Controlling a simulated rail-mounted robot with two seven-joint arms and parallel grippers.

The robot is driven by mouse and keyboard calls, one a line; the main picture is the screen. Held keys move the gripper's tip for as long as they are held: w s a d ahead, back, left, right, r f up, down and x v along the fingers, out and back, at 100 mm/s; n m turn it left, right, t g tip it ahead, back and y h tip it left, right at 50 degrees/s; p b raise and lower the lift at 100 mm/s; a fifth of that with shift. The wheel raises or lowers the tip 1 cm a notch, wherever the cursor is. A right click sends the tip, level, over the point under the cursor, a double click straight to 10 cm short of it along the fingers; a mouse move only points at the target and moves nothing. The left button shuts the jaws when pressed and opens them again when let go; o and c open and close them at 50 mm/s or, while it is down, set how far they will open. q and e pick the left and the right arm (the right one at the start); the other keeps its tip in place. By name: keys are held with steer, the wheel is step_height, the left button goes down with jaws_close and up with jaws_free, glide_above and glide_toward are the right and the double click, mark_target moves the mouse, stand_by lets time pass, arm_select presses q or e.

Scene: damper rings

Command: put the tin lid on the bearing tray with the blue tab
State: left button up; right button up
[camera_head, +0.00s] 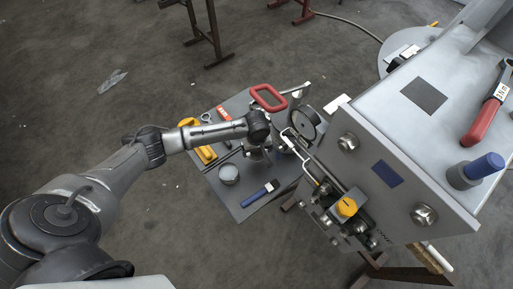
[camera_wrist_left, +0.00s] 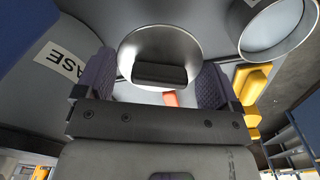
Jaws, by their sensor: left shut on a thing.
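My left gripper (camera_wrist_left: 160,85) is shut on a round shiny metal piece (camera_wrist_left: 160,38), which looks like the tin lid. The piece sits between the two ribbed dark fingers. In the head view my left arm reaches over a small grey table (camera_head: 245,211), and its wrist hides the fingers and the held piece. A blue-ended flat piece (camera_head: 260,193) lies at the table's near side; I cannot tell whether it is the tray's blue tab. The bearing tray is not clearly made out. My right gripper is not in view.
A round tin (camera_head: 228,174) stands left of the blue-ended piece. A red loop handle (camera_head: 268,97) rises behind my wrist. A large metal housing (camera_head: 397,175) closes off the right.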

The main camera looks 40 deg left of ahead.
arm_select(q)
steer(key=shift+r+p, duration=0.25)
steer(key=shift+p, duration=0.1)
steer(key=shift+f+b, duration=1)
steer(key=shift+f, duration=1.7)
steer(key=shift+f, duration=0.15)
steer(key=shift+f, duration=0.6)
steer(key=shift+f, duration=0.25)
